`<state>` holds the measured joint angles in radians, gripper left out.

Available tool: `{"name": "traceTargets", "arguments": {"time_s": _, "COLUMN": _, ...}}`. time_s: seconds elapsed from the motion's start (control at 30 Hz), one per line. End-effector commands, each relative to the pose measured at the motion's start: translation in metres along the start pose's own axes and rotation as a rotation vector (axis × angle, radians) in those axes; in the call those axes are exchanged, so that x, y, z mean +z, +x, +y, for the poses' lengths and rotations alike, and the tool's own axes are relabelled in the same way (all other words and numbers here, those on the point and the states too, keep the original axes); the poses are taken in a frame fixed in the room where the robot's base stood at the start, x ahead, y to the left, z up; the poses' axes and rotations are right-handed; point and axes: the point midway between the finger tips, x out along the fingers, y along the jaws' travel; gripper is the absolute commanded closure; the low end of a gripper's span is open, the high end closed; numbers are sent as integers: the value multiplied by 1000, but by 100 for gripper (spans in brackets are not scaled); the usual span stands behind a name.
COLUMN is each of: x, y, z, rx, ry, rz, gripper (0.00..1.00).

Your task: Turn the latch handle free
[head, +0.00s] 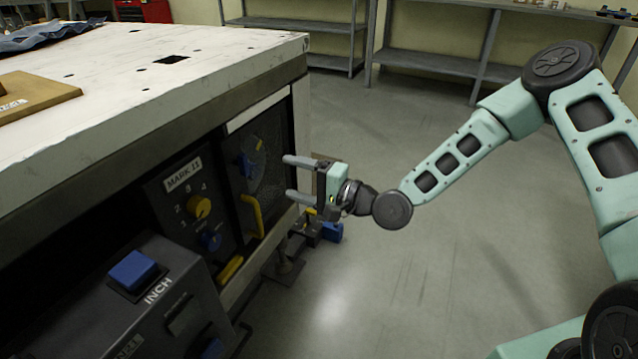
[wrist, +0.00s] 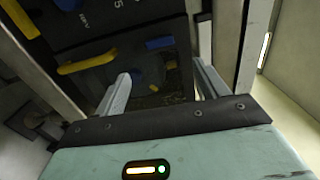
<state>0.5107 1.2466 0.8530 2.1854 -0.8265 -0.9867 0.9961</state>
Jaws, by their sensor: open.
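My gripper (head: 289,178) is open and empty, its two fingers pointing left at the open bay in the machine's side. I cannot tell for sure which part is the latch handle. A yellow pull handle (head: 252,216) is lower on the panel.
The MARK II panel (head: 183,176) with a yellow knob (head: 199,207) and a blue knob (head: 210,241) is left of the bay. A grey INCH control box (head: 150,305) juts out in front. The white machine top (head: 150,90) overhangs the bay. Floor at right is clear.

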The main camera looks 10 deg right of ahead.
Motion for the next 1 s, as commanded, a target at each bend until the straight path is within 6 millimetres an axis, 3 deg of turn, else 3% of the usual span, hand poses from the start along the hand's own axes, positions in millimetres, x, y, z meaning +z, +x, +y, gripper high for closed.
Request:
{"name": "traceTargets", "arguments": {"time_s": 0.1, "x": -1, "y": -24, "z": -1, "rx": 1, "ry": 2, "rz": 2, "gripper": 27}}
{"name": "traceTargets", "arguments": {"time_s": 0.33, "x": 0, "y": -49, "z": 0, "rx": 0, "ry": 1, "rz": 0, "gripper": 27}}
{"name": "traceTargets", "arguments": {"time_s": 0.87, "x": 0, "y": -53, "z": 0, "rx": 0, "ry": 0, "rz": 0, "gripper": 27}}
{"name": "traceTargets", "arguments": {"time_s": 1.0, "x": 14, "y": -49, "z": 7, "rx": 83, "ry": -63, "rz": -50, "gripper": 27}}
